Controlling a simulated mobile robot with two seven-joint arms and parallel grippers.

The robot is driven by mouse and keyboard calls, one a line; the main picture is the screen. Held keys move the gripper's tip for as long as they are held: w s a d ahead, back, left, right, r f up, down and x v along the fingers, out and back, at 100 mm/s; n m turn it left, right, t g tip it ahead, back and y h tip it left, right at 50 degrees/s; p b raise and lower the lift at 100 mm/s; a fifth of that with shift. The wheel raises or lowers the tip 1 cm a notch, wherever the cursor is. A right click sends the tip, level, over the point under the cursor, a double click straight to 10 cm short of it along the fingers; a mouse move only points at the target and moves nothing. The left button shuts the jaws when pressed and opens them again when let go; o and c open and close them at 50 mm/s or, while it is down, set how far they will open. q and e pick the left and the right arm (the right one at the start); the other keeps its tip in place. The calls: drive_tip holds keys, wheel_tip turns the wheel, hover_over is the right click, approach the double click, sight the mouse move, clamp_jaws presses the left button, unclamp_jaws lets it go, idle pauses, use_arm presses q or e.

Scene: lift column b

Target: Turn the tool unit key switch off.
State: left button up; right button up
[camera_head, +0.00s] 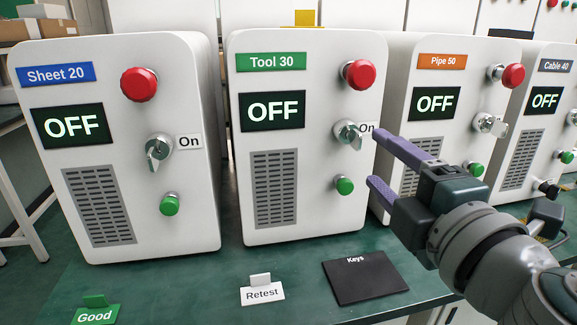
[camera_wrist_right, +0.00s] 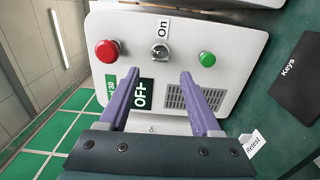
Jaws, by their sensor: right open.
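The white Tool 30 unit (camera_head: 270,215) stands on the green bench, its display (camera_head: 272,110) reading OFF. Its key switch (camera_head: 347,133) is a round metal lock with a key in it, beside an On label (camera_head: 366,127). The key seems turned away from On, but its exact angle is hard to tell. My right gripper (camera_head: 377,159) is open and empty, in front of the unit's right side, apart from the key. In the right wrist view the key switch (camera_wrist_right: 160,53) lies just beyond the gap between the fingertips (camera_wrist_right: 160,75). My left gripper is not in view.
The red button (camera_head: 359,74) is above the switch and the green button (camera_head: 344,185) below. The Sheet 20 unit (camera_head: 110,180) is left; Pipe 50 (camera_head: 440,100) and Cable 40 (camera_head: 545,75) are right.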

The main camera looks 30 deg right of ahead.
drive_tip(key=v, duration=0.3)
drive_tip(key=shift+b, duration=0.3)
drive_tip(key=s+d+r+m+g+h+p, duration=0.3)
drive_tip(key=s+d+r+m+g+p, duration=0.15)
drive_tip(key=m+p, duration=0.45)
drive_tip(key=s+a+r+m+g+y+p, duration=0.4)
drive_tip(key=s+a+g+y+p, duration=0.3)
drive_tip(key=s+a+g+p, duration=0.45)
wheel_tip(320, 180, up, 35)
drive_tip(key=t+p, duration=0.2)
drive_tip(key=p, duration=3.4)
drive_tip(key=shift+s+r, duration=0.2)
drive_tip(key=shift+s, duration=0.2)
